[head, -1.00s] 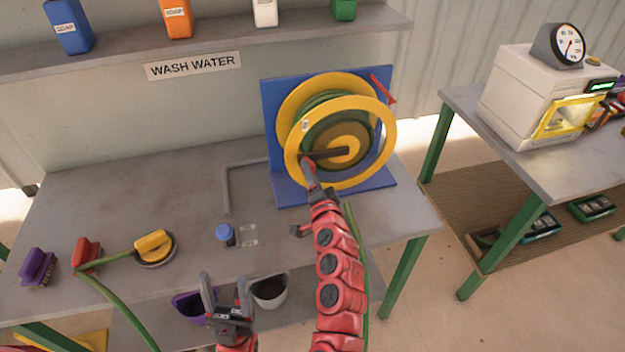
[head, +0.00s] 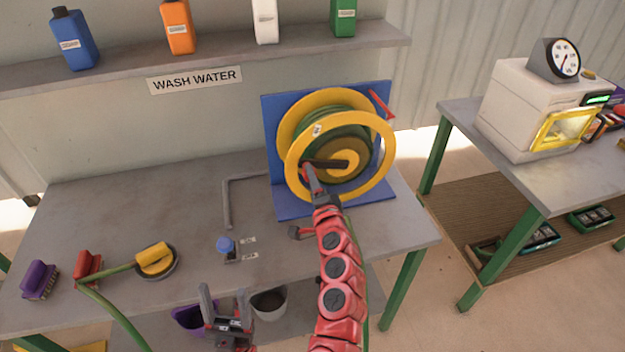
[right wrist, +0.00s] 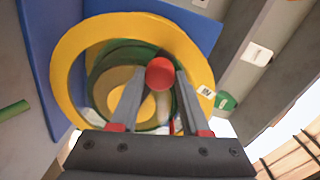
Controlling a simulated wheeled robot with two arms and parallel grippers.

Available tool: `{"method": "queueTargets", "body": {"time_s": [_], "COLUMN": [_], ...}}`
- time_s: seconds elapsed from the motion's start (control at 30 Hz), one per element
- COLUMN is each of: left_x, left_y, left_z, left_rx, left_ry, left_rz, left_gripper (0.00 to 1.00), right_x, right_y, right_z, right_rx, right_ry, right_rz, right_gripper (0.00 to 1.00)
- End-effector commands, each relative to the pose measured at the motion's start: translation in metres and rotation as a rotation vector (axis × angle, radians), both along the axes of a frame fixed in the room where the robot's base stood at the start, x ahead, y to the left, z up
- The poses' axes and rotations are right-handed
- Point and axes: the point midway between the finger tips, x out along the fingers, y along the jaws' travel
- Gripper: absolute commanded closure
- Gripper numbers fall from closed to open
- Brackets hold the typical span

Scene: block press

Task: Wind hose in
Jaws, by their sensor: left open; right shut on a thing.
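The hose reel (head: 388,150) has yellow rims, a dark crank arm (head: 328,163) and green hose (head: 335,133) wound inside. It stands on a blue bracket (head: 270,125). My right gripper (head: 308,172) is shut on the red crank handle, whose round end (right wrist: 160,74) shows between the fingers in the right wrist view. In the head view the fingers mostly hide the handle. The crank arm points left. My left gripper (head: 222,298) is open and empty at the bench's front edge.
A blue-topped valve (head: 226,244) with small labels stands on the bench (head: 120,205). Bins (head: 270,303) are below the front edge. A side table (head: 515,180) with a white machine stands at right.

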Motion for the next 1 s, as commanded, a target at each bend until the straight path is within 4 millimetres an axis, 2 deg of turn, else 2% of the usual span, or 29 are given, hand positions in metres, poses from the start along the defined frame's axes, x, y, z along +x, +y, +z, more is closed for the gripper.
{"method": "queueTargets", "body": {"time_s": [0.03,0.2,0.5,0.63,0.77,1.0], "left_x": [0.0,0.0,0.0,0.0,0.0,0.0], "left_y": [0.0,0.0,0.0,0.0,0.0,0.0], "left_z": [0.0,0.0,0.0,-0.002,-0.007,-0.014], "left_rx": [0.0,0.0,0.0,0.0,0.0,0.0], "left_ry": [0.0,0.0,0.0,0.0,0.0,0.0], "left_rz": [0.0,0.0,0.0,0.0,0.0,0.0], "left_gripper": [0.38,0.38,0.38,0.38,0.38,0.38], "right_x": [0.0,0.0,-0.001,-0.007,-0.022,-0.059], "right_y": [-0.001,-0.001,0.0,-0.002,-0.006,-0.019], "right_z": [0.001,0.001,0.0,0.0,-0.001,-0.001], "right_rx": [-0.001,-0.001,-0.001,0.001,0.003,0.0], "right_ry": [-0.002,-0.002,-0.001,-0.001,0.0,0.002], "right_rz": [-0.003,-0.002,-0.001,-0.001,-0.001,-0.002], "right_gripper": [0.52,0.24,0.24,0.24,0.24,0.24]}}
